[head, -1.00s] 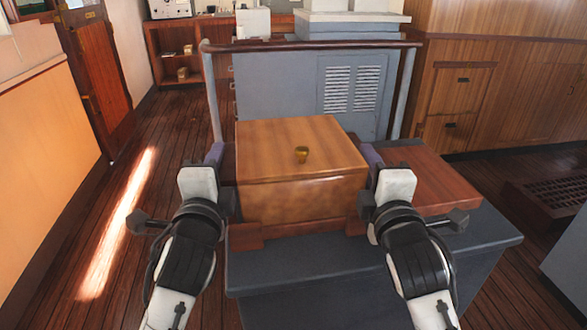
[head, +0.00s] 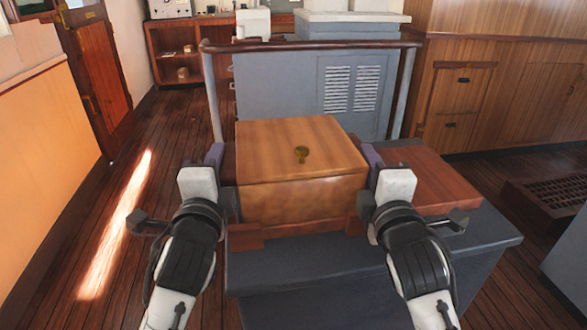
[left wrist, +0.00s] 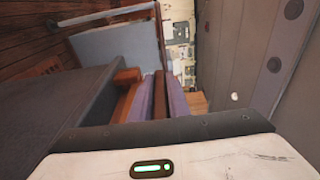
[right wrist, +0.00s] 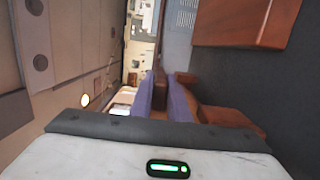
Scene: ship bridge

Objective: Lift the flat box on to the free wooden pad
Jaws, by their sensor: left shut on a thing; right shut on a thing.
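The flat box (head: 290,200), wooden with a brass knob on its lid, sits level over a reddish wooden support (head: 245,238) on the grey stand. The free wooden pad (head: 435,180) lies bare just to its right. My left gripper (head: 216,155) is at the box's left side and my right gripper (head: 373,156) at its right side. In the left wrist view, purple fingers close on a dark wooden strip (left wrist: 160,97) at the box's side. The right wrist view shows the same on the other strip (right wrist: 159,90). Whether the box's underside touches the support is hidden.
The grey stand top (head: 330,265) has free room in front. A grey console (head: 280,90) with a wooden handrail (head: 310,46) stands close behind. Wooden cabinets (head: 500,90) line the right, and a dark grating (head: 550,185) lies on the floor there.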

